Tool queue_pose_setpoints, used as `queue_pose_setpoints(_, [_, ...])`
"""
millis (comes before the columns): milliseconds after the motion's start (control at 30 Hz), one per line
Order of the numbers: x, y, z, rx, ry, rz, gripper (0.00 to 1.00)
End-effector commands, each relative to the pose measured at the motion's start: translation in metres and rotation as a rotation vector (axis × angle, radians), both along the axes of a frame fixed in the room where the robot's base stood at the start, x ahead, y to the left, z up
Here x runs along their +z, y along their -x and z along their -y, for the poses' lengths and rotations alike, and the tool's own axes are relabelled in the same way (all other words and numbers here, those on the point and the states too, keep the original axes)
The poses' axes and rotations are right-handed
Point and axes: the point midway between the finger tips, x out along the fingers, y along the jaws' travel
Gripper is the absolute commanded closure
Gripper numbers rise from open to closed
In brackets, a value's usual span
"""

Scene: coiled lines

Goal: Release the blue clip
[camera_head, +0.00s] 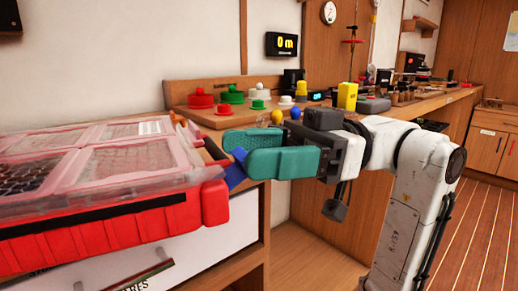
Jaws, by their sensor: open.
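A red case (95,240) with a clear compartment lid fills the left side. A blue clip (236,177) shows at the case's right end, beside a red corner piece. Part of the clip is hidden behind the teal fingers of my gripper (237,152). My gripper reaches in from the right, fingers pointing left, with its tips at the blue clip. The jaws are open, and a bit of blue shows between the tips. I cannot tell whether a finger touches the clip.
Behind the gripper, a wooden counter (440,101) holds red, green and white knobbed pieces (231,94), a yellow block (347,96) and small devices. A wooden cabinet edge (240,259) lies below the gripper. Open floor (475,200) shows at the right.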

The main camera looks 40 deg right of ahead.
Motion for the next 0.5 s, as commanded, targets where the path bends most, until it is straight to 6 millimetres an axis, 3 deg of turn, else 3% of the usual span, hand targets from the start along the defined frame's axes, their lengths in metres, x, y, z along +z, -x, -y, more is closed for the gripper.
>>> queue_pose_setpoints(167, [0.0,0.003,0.016,-0.005,-0.002,-0.002,0.38])
queue_pose_setpoints(500, [-0.006,0.02,0.077,-0.004,-0.003,-0.002,0.38])
